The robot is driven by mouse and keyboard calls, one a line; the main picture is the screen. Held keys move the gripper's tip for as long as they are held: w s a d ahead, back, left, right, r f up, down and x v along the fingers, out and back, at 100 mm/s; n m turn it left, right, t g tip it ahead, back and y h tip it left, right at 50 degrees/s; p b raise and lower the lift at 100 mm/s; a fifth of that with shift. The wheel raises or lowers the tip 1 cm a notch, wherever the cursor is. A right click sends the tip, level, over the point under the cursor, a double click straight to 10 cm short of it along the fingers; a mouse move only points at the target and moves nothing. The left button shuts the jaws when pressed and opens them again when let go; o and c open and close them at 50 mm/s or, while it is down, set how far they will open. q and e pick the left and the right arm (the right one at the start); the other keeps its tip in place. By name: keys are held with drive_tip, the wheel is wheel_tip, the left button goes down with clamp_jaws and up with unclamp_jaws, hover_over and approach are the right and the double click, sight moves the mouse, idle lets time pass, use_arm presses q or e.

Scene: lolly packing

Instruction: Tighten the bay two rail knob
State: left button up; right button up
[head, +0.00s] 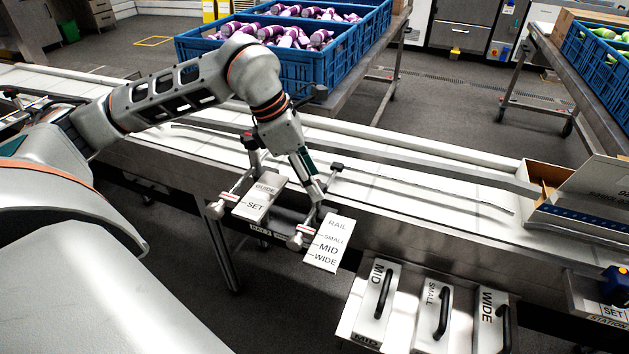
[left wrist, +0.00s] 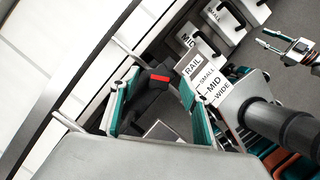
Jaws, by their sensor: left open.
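My left gripper (head: 316,196) reaches down over the front edge of the conveyor, just behind the rail card (head: 328,242) marked SMALL, MID and WIDE. In the left wrist view its two green-padded fingers (left wrist: 163,112) are open. A black knob with a red mark (left wrist: 160,82) shows between them; I cannot tell whether either finger touches it. The rail card also shows in that view (left wrist: 205,80), beyond the right finger. A pale clamp piece with red (head: 296,243) sits at the card's left edge. The bay lettering below is too small to read surely.
A guide card (head: 260,198) stands left of the gripper. MID (head: 378,300), SMALL (head: 432,308) and WIDE (head: 490,318) handled blocks lie at the front right. An open carton (head: 550,210) stands on the conveyor's right end. Blue crates (head: 230,65) stand behind.

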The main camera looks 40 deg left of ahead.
use_arm(q)
drive_tip(key=shift+w+d+f, duration=0.15)
drive_tip(key=shift+d+f, duration=0.05)
drive_tip(key=shift+f, duration=0.35)
drive_tip(key=c, duration=1.1)
